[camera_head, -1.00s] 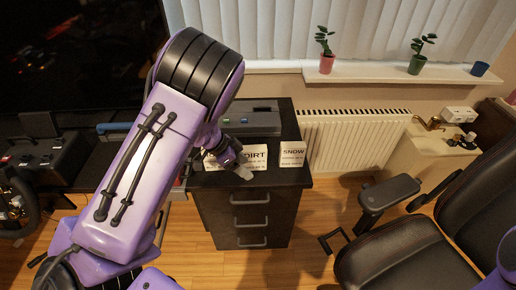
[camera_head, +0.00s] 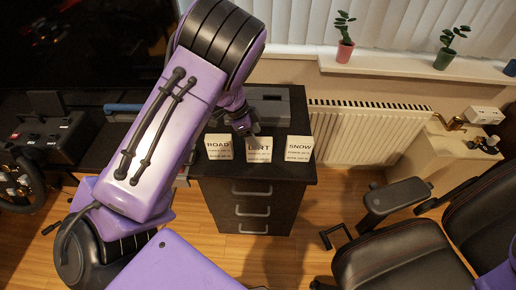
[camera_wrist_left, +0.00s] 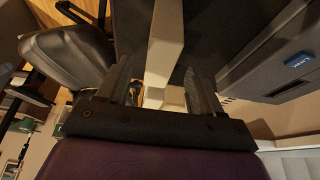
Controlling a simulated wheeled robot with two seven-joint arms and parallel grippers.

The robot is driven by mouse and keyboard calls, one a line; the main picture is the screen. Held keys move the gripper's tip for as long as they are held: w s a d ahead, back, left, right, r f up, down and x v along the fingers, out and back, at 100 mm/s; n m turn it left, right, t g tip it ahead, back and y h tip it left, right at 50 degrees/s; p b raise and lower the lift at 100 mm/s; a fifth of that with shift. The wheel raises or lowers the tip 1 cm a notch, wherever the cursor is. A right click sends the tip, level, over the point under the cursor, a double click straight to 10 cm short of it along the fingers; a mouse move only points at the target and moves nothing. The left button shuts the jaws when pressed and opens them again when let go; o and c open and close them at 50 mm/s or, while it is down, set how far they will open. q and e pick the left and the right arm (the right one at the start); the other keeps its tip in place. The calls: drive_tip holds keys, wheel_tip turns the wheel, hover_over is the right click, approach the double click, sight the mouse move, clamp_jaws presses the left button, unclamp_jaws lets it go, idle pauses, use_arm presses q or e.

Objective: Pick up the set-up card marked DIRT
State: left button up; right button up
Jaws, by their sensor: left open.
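The DIRT card (camera_head: 258,155) stands on the dark drawer cabinet, between the ROAD card (camera_head: 218,148) and the SNOW card (camera_head: 299,149). All are pale with dark print. My left gripper (camera_head: 244,127) is open, at the top left of the DIRT card and partly over its lettering. I cannot tell whether they touch. In the left wrist view, a pale card-like shape (camera_wrist_left: 165,45) shows between the spread fingers of my left gripper (camera_wrist_left: 162,88); its print is not visible. My right gripper is not in view.
A grey box (camera_head: 270,105) sits behind the cards on the dark drawer cabinet (camera_head: 255,190). A radiator (camera_head: 365,133) stands right of the cabinet, and a black seat (camera_head: 400,260) is at the front right. Plants stand on the windowsill (camera_head: 400,67).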

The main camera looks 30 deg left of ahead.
sight(259, 140)
use_arm(q)
drive_tip(key=x, duration=0.5)
drive_tip(key=shift+w+d+p, duration=0.1)
drive_tip(key=shift+w+p, duration=0.05)
drive_tip(key=shift+p, duration=0.25)
drive_tip(key=shift+f, duration=0.3)
drive_tip(key=c, duration=1.1)
drive_tip(key=shift+r, duration=0.1)
